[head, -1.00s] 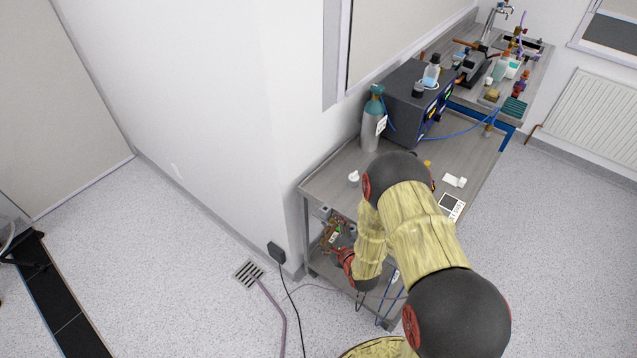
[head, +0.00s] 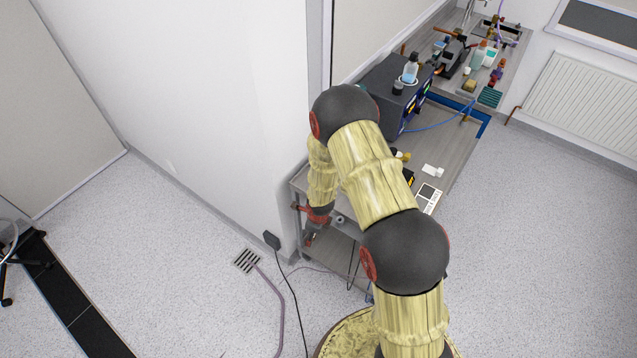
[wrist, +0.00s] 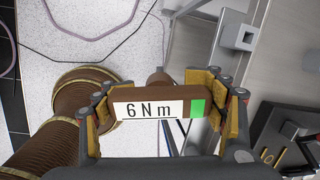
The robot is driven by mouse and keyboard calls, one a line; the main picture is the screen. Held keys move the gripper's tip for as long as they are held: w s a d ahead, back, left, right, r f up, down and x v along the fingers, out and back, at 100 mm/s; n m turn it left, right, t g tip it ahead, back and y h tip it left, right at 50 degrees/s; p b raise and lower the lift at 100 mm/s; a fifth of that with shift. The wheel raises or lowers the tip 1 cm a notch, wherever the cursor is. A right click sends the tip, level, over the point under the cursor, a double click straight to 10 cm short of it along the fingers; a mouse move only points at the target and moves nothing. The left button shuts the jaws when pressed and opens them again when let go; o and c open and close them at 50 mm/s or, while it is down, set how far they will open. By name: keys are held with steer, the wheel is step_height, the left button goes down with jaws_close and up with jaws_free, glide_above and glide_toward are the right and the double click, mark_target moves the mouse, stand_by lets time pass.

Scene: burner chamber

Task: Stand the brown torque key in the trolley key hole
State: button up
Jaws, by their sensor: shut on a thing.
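The brown torque key (wrist: 158,107), with a white "6 N m" label and a green patch, is held crosswise between the fingers of my gripper (wrist: 165,104) in the wrist view. Its lower part is mostly hidden behind its labelled head. A grey block with a square opening (wrist: 240,38), which looks like the key hole, is on the metal trolley surface at the upper right, apart from the key. In the head view my gripper (head: 309,240) is small beside the trolley's left end, and the trolley (head: 333,246) is partly covered by my arm.
A dark device (wrist: 284,135) is at the lower right in the wrist view. In the head view, a white wall corner stands close left of the trolley. A black cable (head: 291,300) and a purple hose (head: 277,300) run over the floor. Open floor lies to the right.

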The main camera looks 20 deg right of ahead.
steer(key=shift+s+r, duration=0.15)
steer(key=shift+r, duration=0.15)
steer(key=shift+d+r+m+g+p, duration=0.25)
steer(key=shift+d+m+g+p, duration=0.05)
steer(key=shift+p, duration=0.1)
steer(key=shift+r, duration=0.3)
steer(key=shift+d+r+m+p, duration=0.25)
steer(key=shift+r+m+p, duration=0.1)
steer(key=shift+p, duration=0.25)
